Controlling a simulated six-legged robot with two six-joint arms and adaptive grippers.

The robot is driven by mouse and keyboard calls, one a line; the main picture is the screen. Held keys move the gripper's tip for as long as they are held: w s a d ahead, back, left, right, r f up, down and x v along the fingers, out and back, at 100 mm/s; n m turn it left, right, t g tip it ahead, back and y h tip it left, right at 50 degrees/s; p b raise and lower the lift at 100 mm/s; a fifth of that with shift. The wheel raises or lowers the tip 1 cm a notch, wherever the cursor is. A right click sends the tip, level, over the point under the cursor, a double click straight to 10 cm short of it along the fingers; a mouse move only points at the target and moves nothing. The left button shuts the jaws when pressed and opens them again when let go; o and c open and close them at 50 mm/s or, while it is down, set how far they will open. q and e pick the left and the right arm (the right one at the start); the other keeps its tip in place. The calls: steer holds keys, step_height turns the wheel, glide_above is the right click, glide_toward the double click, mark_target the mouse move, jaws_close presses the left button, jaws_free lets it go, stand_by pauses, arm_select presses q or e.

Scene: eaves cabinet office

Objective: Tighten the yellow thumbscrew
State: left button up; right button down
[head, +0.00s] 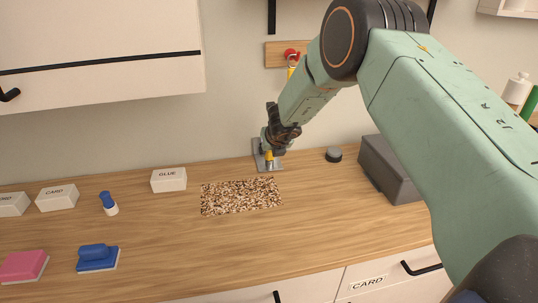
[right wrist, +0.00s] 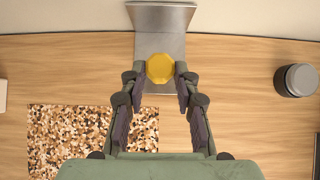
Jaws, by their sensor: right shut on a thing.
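The yellow thumbscrew (right wrist: 160,68) has an eight-sided head and sits over a grey metal bracket (right wrist: 163,18) at the back of the counter. In the right wrist view my right gripper (right wrist: 160,72) has one finger on each side of the yellow head and is shut on it. In the head view the right gripper (head: 269,150) points down at the bracket (head: 262,165), and only a little of the yellow thumbscrew (head: 269,155) shows below the fingers. The thumbscrew's lower part is hidden. My left gripper is not in view.
A speckled mat (head: 242,196) lies in front of the bracket. A dark round knob (head: 333,155) and a grey box (head: 388,172) stand to the right. A GLUE box (head: 169,180), blue-topped stamp (head: 108,203) and blue block (head: 97,257) stand left. The wooden counter's front middle is clear.

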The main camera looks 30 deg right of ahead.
steer(key=shift+a+m+h, duration=0.2)
steer(key=shift+m+h, duration=0.1)
steer(key=shift+m, duration=0.1)
steer(key=m+h+p, duration=0.1)
steer(key=m+g+h+p, duration=0.1)
steer(key=m+p, duration=0.1)
steer(key=shift+w+a+r, duration=0.2)
steer(key=shift+w+f+m+g+h, duration=0.1)
steer(key=shift+m+g+h, duration=0.25)
steer(key=shift+m, duration=0.25)
steer(key=shift+w+a+f+m+g+h+b, duration=0.15)
steer(key=shift+m+g+h+b, duration=0.1)
steer(key=shift+m, duration=0.25)
steer(key=shift+s+d+f+m+g+h+b, duration=0.1)
steer(key=shift+m+g+b, duration=0.15)
steer(key=shift+m, duration=0.25)
steer(key=shift+m+b, duration=0.3)
steer(key=shift+b, duration=0.1)
steer(key=shift+a+r+g+h, duration=0.1)
steer(key=shift+r+g+h, duration=0.05)
steer(key=shift+g+h, duration=0.15)
